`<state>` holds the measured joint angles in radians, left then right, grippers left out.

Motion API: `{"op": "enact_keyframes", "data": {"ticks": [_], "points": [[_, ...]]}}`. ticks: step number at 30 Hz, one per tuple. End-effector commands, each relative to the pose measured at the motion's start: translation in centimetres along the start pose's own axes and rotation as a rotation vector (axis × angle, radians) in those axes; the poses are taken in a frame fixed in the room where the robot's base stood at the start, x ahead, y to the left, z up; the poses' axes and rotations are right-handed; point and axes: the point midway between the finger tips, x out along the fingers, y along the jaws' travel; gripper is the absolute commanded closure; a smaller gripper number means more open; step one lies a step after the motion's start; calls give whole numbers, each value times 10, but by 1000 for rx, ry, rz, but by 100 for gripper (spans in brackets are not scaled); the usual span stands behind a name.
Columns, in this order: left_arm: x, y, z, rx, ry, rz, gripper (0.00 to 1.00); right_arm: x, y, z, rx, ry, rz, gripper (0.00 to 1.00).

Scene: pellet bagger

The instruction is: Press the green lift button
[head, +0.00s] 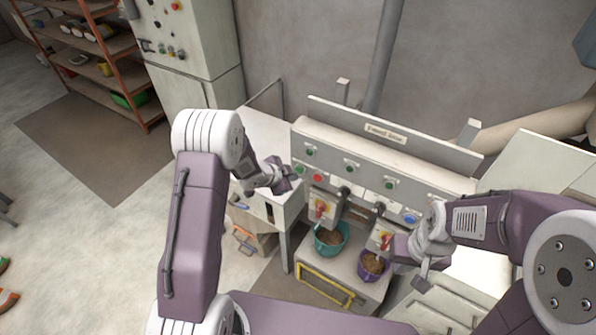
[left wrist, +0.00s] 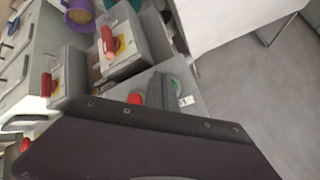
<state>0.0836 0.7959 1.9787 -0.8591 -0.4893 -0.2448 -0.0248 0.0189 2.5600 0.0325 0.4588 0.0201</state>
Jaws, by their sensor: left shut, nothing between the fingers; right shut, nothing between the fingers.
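The green lift button (head: 298,170) is at the left end of the grey machine's front panel, beside a red button (head: 318,178). My right gripper (head: 421,284) is shut and empty, low at the machine's right side.
A teal bucket (head: 331,247) and a purple bucket (head: 361,275) of pellets stand under the spouts. Red handles (head: 320,211) stick out above them. A white table (head: 262,148) stands left of the machine. Shelving (head: 118,72) and a control cabinet (head: 184,38) are further back.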

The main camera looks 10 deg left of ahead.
Motion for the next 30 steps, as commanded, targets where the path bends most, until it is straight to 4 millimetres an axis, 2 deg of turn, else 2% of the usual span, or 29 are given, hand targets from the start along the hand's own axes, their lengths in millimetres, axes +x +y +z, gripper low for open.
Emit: {"op": "enact_keyframes", "data": {"ticks": [30], "points": [[8,-6,-7,1,1,0,100,-7,0,-1,0,0,0,100]]}}
